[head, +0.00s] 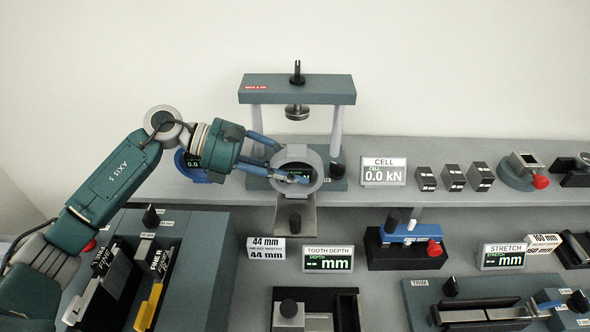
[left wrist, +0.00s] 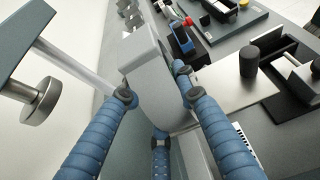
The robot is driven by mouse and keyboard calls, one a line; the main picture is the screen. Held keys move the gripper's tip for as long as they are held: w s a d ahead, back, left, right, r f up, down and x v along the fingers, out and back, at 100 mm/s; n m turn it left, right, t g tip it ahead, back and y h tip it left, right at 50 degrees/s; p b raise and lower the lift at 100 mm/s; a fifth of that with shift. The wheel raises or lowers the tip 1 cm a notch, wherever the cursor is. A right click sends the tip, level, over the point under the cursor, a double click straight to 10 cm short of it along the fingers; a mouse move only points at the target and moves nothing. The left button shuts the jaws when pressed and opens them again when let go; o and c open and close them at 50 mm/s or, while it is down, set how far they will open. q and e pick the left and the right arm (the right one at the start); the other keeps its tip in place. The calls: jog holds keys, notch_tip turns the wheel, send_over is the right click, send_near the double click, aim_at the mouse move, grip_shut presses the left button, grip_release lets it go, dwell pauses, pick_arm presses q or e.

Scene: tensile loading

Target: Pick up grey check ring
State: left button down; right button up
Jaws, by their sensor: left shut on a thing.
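The grey check ring (head: 298,151) is in front of the press frame (head: 297,89), its round opening facing the head camera. My left gripper (head: 290,164) is shut on it, with blue fingers at its left side and across its lower part. In the left wrist view the ring (left wrist: 150,58) is a pale grey curved band between the blue fingertips (left wrist: 155,88). A dark display shows through the opening. Whether the ring touches anything below it cannot be told. My right gripper is in neither view.
The press's round metal platen (head: 298,112) hangs above the ring. A metal plate (head: 295,218) juts out below. The CELL display (head: 383,171) and several black weights (head: 453,178) stand to the right. Labelled fixtures and a TOOTH DEPTH display (head: 328,258) fill the front bench.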

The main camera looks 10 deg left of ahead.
pick_arm(q)
notch_tip(320, 180, up, 20)
jog(key=b, duration=0.3)
jog(key=shift+r+b, duration=0.15)
jog(key=shift+b, duration=0.25)
jog(key=shift+s, duration=0.1)
